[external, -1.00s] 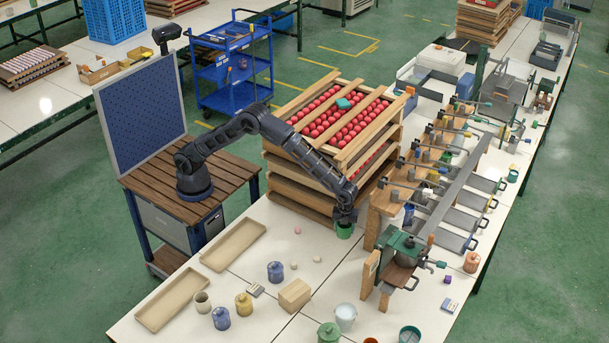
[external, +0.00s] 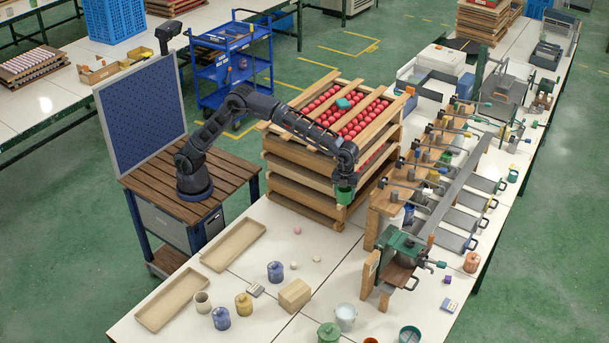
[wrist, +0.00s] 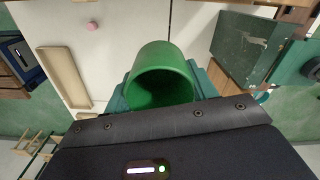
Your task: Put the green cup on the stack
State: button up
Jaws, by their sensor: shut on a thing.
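My gripper (external: 344,184) is shut on the green cup (external: 344,196). It holds the cup in the air beside the front right corner of the stack of wooden trays (external: 310,180). In the wrist view the green cup (wrist: 160,77) fills the middle, its open mouth towards the camera. The fingers are mostly hidden behind it. The top tray of the stack holds rows of red balls (external: 350,128) between wooden slats.
A row of clamps and metal plates (external: 440,215) stands right of the stack. The table just below the cup is clear.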

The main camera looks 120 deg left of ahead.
jog(key=s+a+r+m, duration=0.15)
jog(key=s+r, duration=0.25)
jog(key=r, duration=0.6)
jog(key=s+a+r+m, duration=0.15)
jog(key=s+r, duration=0.25)
jog(key=r, duration=0.6)
jog(key=s+a+r+n, duration=0.1)
jog(key=s+a+r, duration=0.4)
jog(key=s, duration=0.6)
jog(key=s+a+r+n, duration=0.2)
jog(key=s+a+r, duration=0.3)
jog(key=s, duration=0.6)
jog(key=s+a+r+n, duration=0.1)
jog(key=s+a+r, duration=0.45)
jog(key=s, duration=0.55)
jog(key=shift+n, duration=0.3)
jog(key=f, duration=2)
jog(key=shift+s+a, duration=0.15)
jog(key=shift+s, duration=0.05)
jog(key=shift+f, duration=0.15)
jog(key=o, duration=1)
